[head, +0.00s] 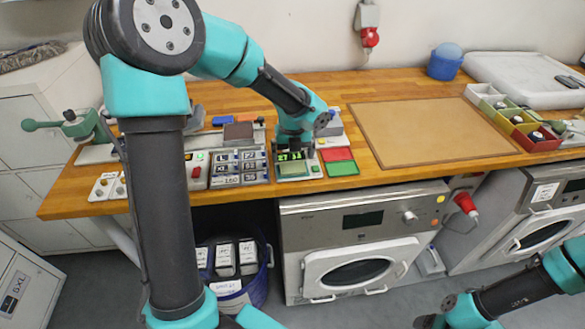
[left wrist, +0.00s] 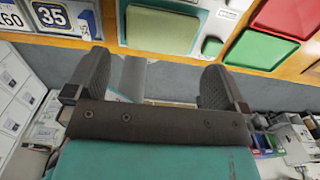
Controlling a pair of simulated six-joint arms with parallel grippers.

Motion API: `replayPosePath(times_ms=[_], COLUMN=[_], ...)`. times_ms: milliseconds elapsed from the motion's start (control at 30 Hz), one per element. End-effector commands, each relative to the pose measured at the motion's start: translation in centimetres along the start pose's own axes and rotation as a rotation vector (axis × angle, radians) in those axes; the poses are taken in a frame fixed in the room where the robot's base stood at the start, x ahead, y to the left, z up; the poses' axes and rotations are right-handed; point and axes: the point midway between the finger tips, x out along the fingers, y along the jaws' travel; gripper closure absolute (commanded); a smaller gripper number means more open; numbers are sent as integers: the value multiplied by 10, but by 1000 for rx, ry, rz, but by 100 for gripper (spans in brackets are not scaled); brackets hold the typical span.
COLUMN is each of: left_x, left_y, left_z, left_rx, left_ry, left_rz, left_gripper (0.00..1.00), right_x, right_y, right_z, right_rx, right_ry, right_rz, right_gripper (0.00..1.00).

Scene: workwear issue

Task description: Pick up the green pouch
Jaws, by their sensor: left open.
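A pale green, flat, rounded piece that looks like the green pouch (head: 292,168) lies on a small grey device with a green-lit display, near the table's front edge. It also shows in the left wrist view (left wrist: 162,30), just beyond my fingers. My left gripper (head: 294,146) is above the back of this device, pointing down. In the left wrist view its two fingers (left wrist: 154,70) are spread apart with nothing between them. My right arm enters at the lower right, and its gripper (head: 432,321) is cut off by the frame, so its jaws cannot be judged.
A red square and a darker green square (head: 342,168) lie right of the device. Number plates (head: 240,166) and a red-button box lie left. A brown board (head: 430,132) covers the table's middle right. Compartment bins (head: 515,117) and a white tray stand farther right.

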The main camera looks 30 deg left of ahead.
Motion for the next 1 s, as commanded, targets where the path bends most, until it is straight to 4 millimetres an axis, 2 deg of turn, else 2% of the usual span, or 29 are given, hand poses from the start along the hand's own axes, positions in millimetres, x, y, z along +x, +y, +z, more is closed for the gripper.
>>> replayPosePath(times_ms=[267, 700, 1000], left_x=[3, 50, 52], left_y=[0, 0, 0], left_z=[1, 7, 7], left_rx=[0, 1, 0], left_ry=[1, 1, 0], left_rz=[1, 1, 0], left_gripper=[0, 0, 0], right_x=[0, 0, 0], right_y=[0, 0, 0], right_z=[0, 0, 0], right_rx=[0, 0, 0], right_ry=[0, 0, 0], right_rz=[0, 0, 0], right_gripper=[22, 22, 22])
